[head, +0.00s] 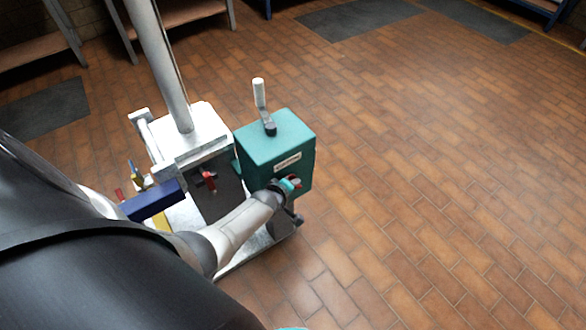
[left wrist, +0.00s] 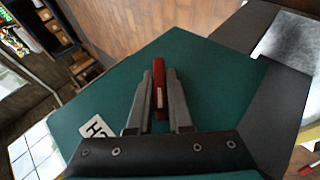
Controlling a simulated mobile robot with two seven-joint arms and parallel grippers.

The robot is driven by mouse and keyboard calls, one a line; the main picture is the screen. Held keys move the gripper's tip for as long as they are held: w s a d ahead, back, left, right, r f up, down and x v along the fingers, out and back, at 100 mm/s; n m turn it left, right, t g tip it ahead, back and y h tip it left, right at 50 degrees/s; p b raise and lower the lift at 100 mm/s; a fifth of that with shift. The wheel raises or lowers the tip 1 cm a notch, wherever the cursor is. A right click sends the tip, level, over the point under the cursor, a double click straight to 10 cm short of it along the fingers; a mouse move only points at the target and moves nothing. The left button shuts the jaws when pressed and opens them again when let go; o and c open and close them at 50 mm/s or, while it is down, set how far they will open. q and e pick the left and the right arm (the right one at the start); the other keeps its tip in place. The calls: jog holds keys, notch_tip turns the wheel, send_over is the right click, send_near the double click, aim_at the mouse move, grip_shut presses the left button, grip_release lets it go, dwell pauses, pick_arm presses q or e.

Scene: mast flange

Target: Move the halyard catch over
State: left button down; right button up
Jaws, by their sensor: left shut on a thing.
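The halyard catch looks to be a red lever (left wrist: 159,80) on the teal box (head: 275,140) beside the mast. In the left wrist view, the lever stands between the two grey fingers of my left gripper (left wrist: 158,85), which is shut on it. In the head view, my left gripper (head: 289,184) is at the box's front face, below a white label (head: 287,162), and mostly covers the lever. The label shows in part in the left wrist view (left wrist: 97,129), its text cut off. My right gripper is not in view.
A crank with a white handle (head: 259,95) stands on top of the box. The white mast (head: 160,60) rises from a white base left of it. Another red lever (head: 208,180) sits on a dark panel. A blue block (head: 152,201) is at the left. Brick floor on the right is clear.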

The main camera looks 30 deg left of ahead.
pick_arm(q)
jog(key=shift+r+g+p, duration=0.1)
jog(key=shift+g+p, duration=0.45)
jog(key=shift+g, duration=0.15)
jog(key=shift+w+d+m+g+y, duration=0.1)
jog(key=shift+m+g+y, duration=0.25)
jog(key=shift+g, duration=0.45)
jog(key=shift+m+g+y, duration=0.25)
jog(key=shift+g+y, duration=0.1)
jog(key=shift+g, duration=0.55)
jog(key=g+y+b, duration=0.1)
jog(key=g+b, duration=0.1)
jog(key=b, duration=0.1)
jog(key=shift+f, duration=0.2)
jog(key=shift+r+m+g+y+b, duration=0.1)
jog(key=shift+m+g+y+b, duration=0.25)
jog(key=shift+g+b, duration=0.35)
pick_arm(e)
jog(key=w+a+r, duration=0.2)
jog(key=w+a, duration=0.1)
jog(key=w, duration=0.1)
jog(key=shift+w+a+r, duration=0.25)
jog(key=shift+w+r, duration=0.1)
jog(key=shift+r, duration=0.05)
pick_arm(q)
jog(key=c, duration=0.8)
grip_release()
jog(key=shift+c, duration=0.2)
